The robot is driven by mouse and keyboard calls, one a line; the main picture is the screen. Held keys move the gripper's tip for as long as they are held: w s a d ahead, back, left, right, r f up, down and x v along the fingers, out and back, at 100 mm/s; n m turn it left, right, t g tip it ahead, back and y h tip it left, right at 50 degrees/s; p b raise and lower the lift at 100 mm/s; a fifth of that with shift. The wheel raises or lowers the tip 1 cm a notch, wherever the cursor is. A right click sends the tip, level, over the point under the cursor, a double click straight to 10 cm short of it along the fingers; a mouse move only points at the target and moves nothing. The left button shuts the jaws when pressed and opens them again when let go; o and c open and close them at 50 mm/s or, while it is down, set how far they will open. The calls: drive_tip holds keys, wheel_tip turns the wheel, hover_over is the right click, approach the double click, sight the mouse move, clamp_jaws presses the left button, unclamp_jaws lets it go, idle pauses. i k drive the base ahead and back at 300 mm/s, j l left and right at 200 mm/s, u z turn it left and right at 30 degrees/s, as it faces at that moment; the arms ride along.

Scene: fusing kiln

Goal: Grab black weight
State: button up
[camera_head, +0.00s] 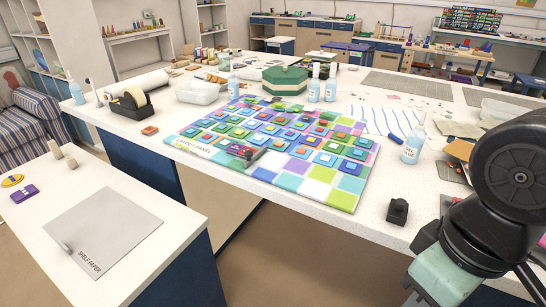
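The black weight (397,211) is a small dark block with a rounded knob on top. It stands upright on the white worktable (300,214), near the front edge at the right, to the right of the colourful glass panel and apart from it. My arm comes in from the right side and hangs in front of the table. What seems to be the start of my gripper (412,297) is at the bottom edge of the picture, below the weight and apart from it. The fingers are cut off or hidden, so their opening does not show.
The panel of coloured tiles (345,197) fills the table's middle. A glue bottle (413,146) stands behind the weight, with a blue marker (397,139) near it. A tape dispenser (130,107) is at the left. A lower side table (60,195) holds shelf paper (104,230).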

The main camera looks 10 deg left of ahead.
sight(397, 213)
drive_tip(key=k+j+u, duration=0.15)
drive_tip(key=j, duration=0.35)
drive_tip(key=j+u, duration=0.1)
drive_tip(key=j, duration=0.4)
drive_tip(key=k+j+u, duration=0.15)
drive_tip(key=j, duration=0.4)
